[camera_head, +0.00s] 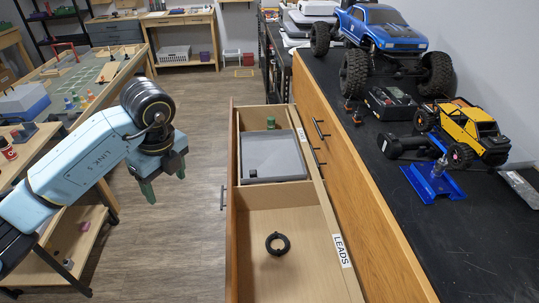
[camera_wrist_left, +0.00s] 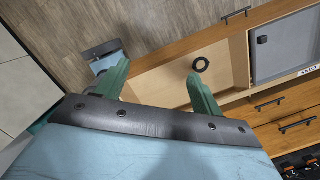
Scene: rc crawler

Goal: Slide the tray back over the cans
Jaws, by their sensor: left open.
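The grey tray (camera_head: 272,157) sits in the far part of the open wooden drawer (camera_head: 300,277); it also shows at the right of the left wrist view (camera_wrist_left: 289,40). A green can-like top (camera_head: 271,122) shows in the gap just beyond the tray's far edge. Other cans are not visible; what lies under the tray is hidden. My left gripper (camera_head: 164,182) is open and empty, with green fingers pointing down, left of the drawer and apart from the tray. In the left wrist view its fingers (camera_wrist_left: 158,72) spread with nothing between them.
A black ring (camera_head: 278,243) lies in the drawer's near, otherwise empty part. The drawer front has a handle (camera_head: 222,198). The black counter at right holds a blue truck (camera_head: 385,30), a yellow crawler (camera_head: 472,125) and a blue stand (camera_head: 433,180). Open floor lies left of the drawer.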

